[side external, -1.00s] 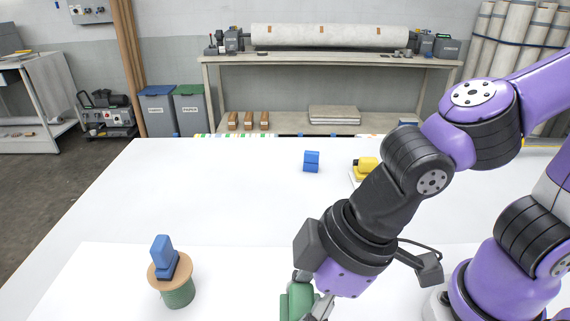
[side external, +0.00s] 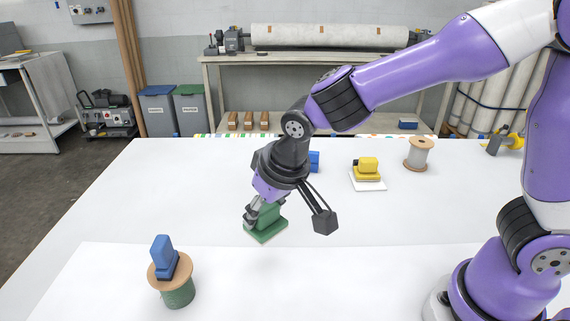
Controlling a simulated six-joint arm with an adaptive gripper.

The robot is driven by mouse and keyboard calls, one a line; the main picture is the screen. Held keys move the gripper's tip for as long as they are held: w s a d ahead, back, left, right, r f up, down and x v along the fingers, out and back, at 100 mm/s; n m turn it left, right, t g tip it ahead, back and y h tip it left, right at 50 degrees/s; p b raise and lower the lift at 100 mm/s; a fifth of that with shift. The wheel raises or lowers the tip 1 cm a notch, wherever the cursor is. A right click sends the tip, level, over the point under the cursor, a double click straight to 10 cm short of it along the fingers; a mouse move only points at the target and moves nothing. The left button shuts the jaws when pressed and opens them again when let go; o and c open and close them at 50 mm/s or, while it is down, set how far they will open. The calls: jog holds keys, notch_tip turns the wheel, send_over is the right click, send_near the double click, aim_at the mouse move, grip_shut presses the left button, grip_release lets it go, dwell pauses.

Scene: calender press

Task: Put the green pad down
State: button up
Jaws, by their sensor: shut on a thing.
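The green pad (side external: 266,229) is at mid-table, left of the picture's centre, with a flat green base below and a green upper part. My gripper (side external: 254,211) is shut on its upper part, at its left side. My wrist hides some of the pad's top. The base is low over the white table or on it; I cannot tell if it touches.
A blue pad (side external: 162,258) sits on a wooden-topped green spool (side external: 178,292) at front left. A yellow pad (side external: 368,167) lies on a white square (side external: 368,182). A blue block (side external: 314,161) is partly behind my wrist. Open table surrounds the green pad.

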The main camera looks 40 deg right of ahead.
jog(key=w+d+f, duration=0.1)
jog(key=w+d, duration=0.1)
jog(key=w+d+f, duration=0.1)
jog(key=d+f, duration=0.1)
jog(key=shift+w+f, duration=0.15)
jog(key=shift+w, duration=0.2)
jog(key=shift+f, duration=2)
jog(key=shift+f, duration=0.15)
jog(key=o, duration=1.2)
jog(key=shift+c, duration=0.2)
